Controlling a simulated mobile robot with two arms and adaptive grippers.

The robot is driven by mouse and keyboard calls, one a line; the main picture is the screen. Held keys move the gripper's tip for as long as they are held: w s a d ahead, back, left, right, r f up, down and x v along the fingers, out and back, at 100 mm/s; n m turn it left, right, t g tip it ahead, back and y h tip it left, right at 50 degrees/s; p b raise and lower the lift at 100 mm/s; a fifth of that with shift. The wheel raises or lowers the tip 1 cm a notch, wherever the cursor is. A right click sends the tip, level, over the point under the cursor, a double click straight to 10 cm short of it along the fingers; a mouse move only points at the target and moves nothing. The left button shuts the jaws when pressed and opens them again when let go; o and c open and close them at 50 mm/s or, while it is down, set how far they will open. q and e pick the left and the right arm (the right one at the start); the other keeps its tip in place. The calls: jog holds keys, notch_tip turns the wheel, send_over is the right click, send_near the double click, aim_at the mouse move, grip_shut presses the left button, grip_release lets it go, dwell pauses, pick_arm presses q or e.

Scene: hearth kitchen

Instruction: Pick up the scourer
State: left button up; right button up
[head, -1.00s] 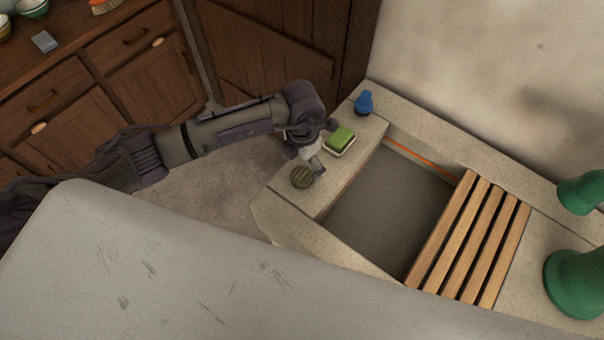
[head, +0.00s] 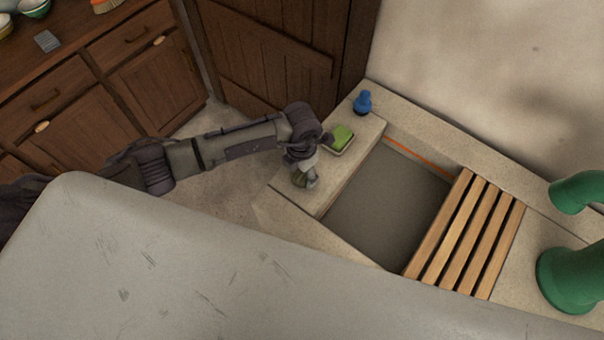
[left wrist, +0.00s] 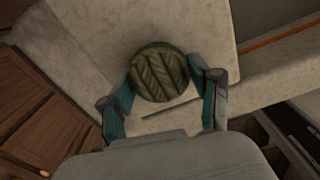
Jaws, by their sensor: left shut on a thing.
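The scourer (left wrist: 160,72) is a round, olive-green pad with ridges. In the left wrist view it sits between the two fingers of my left gripper (left wrist: 163,88), which is shut on it at the sides. In the head view my left gripper (head: 306,180) is over the stone ledge left of the sink, and it mostly hides the scourer (head: 298,179). I cannot tell whether the scourer touches the ledge. My right gripper is not in view.
A green sponge on a small dish (head: 341,138) lies just behind my left gripper. A blue bottle (head: 363,102) stands farther back. The sink basin (head: 385,205) opens to the right, with a wooden slatted rack (head: 465,235) across its right side. Green pipes (head: 570,280) stand at far right.

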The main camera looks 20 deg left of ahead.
pick_arm(q)
jog(key=shift+r+b, duration=0.3)
jog(key=shift+r, duration=0.25)
notch_tip(320, 180, up, 3)
jog(key=shift+w+f+b, duration=0.1)
jog(key=shift+f+b, duration=0.1)
jog(key=shift+b, duration=0.45)
jog(key=w+d+r+b, duration=0.2)
jog(key=d+r+b, duration=0.2)
jog(key=d+r, duration=0.3)
jog(key=d, duration=0.4)
jog(key=shift+w+d+r+b, duration=0.15)
jog(key=shift+w+b, duration=0.15)
jog(key=shift+w, duration=0.1)
